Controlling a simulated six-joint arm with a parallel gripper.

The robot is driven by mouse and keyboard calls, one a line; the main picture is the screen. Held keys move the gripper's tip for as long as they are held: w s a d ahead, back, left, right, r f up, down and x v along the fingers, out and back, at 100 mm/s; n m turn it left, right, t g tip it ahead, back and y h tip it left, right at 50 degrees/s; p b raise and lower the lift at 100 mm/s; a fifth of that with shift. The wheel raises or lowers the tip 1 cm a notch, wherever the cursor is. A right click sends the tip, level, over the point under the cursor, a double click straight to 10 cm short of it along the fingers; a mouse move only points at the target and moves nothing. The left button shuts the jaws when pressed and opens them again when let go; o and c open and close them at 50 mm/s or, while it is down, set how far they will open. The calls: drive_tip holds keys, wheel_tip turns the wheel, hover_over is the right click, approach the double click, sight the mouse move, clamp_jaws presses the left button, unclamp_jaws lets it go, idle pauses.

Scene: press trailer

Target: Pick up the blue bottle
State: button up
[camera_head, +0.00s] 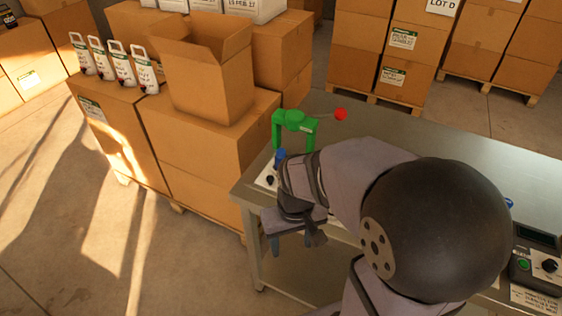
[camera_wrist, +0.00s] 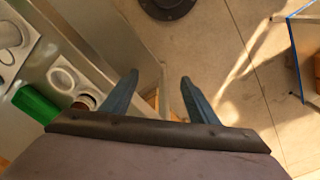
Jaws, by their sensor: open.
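A small blue object (camera_head: 280,157) stands at the table's left end, beside the green press (camera_head: 296,122). My arm partly hides it, and I cannot tell whether it is the blue bottle. Another small bit of blue (camera_head: 508,203) shows at the table's right side, mostly hidden behind my arm. My gripper (camera_head: 291,250) hangs just off the table's front left edge, below and in front of the first blue object. In the wrist view my gripper (camera_wrist: 160,80) is open and empty, with floor and a table leg between its fingers. No blue bottle shows clearly there.
The metal table (camera_head: 440,150) is bare along its back. A white fixture with round openings (camera_wrist: 62,78) and a green part (camera_wrist: 36,104) lie left of my fingers. Stacked cartons with an open box (camera_head: 207,85) stand left of the table. A control box (camera_head: 538,262) sits at right.

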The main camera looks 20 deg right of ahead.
drive_tip(key=w+d+r+m+t, duration=0.1)
drive_tip(key=w+d+r+t, duration=0.15)
drive_tip(key=w, duration=1.45)
wheel_tip(320, 180, up, 2)
drive_tip(key=t+p, duration=0.1)
hover_over(281, 151)
drive_tip(key=s, duration=0.3)
drive_tip(key=shift+m+h, duration=0.3)
drive_tip(key=shift+w+p+x, duration=0.15)
drive_tip(key=shift+p+x, duration=0.95)
drive_tip(key=shift+x, duration=0.7)
drive_tip(key=shift+w+p+x, duration=0.1)
drive_tip(key=shift+p+x, duration=0.95)
drive_tip(key=shift+x, duration=0.7)
drive_tip(key=shift+a+r+t, duration=0.1)
drive_tip(key=shift+a+t, duration=0.05)
drive_tip(key=shift+t, duration=0.1)
drive_tip(key=c, duration=1.3)
drive_tip(key=shift+r, duration=0.1)
wheel_tip(281, 151, up, 10)
drive_tip(key=b, duration=0.3)
